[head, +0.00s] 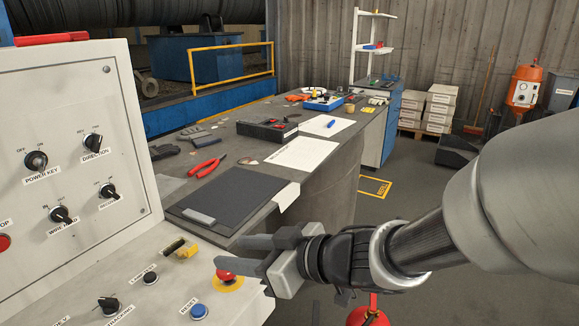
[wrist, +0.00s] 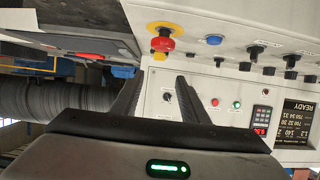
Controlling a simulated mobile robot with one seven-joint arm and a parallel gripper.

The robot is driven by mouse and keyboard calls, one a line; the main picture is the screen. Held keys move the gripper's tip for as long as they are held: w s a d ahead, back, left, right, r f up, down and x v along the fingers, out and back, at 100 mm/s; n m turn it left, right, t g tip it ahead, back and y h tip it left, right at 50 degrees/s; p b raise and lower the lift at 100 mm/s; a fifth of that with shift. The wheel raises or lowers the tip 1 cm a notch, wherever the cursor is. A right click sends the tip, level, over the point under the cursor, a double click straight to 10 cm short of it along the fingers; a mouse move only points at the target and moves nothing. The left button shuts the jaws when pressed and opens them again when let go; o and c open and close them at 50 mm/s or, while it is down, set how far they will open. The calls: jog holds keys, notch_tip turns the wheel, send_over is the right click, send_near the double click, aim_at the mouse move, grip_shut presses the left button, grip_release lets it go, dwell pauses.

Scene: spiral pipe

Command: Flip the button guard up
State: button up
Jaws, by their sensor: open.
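A small yellow piece beside a black part, which looks like the button guard (head: 187,252), sits on the sloped console near the foot of the upright panel in the head view. I cannot tell how far it is tilted. A yellow bit past the red button in the wrist view may be the same guard (wrist: 160,57). My gripper (head: 230,252) is open and empty, its fingers pointing left above the console's right edge, right of the guard and apart from it. In the wrist view the fingertips (wrist: 160,77) are spread toward the upright panel.
A red mushroom button (head: 226,275) on a yellow ring stands just below my fingers. A blue button (head: 199,311) and black switches (head: 108,305) are nearby. The upright panel (head: 75,130) rises at left. A workbench with a dark clipboard (head: 228,197) lies behind.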

aim_at(192, 248)
jog(key=shift+w+a+p, duration=0.35)
jog(key=shift+a+p, duration=0.35)
jog(key=shift+p, duration=0.55)
jog(key=x, duration=0.3)
jog(key=b+x, duration=0.1)
jog(key=x, duration=0.3)
jog(key=f+b+x, duration=0.1)
jog(key=x, duration=0.3)
jog(key=shift+d, duration=0.15)
jog(key=shift+w+a+f+b, duration=0.1)
jog(key=shift+w+a+b, duration=0.2)
jog(key=shift+a, duration=0.1)
grip_shut()
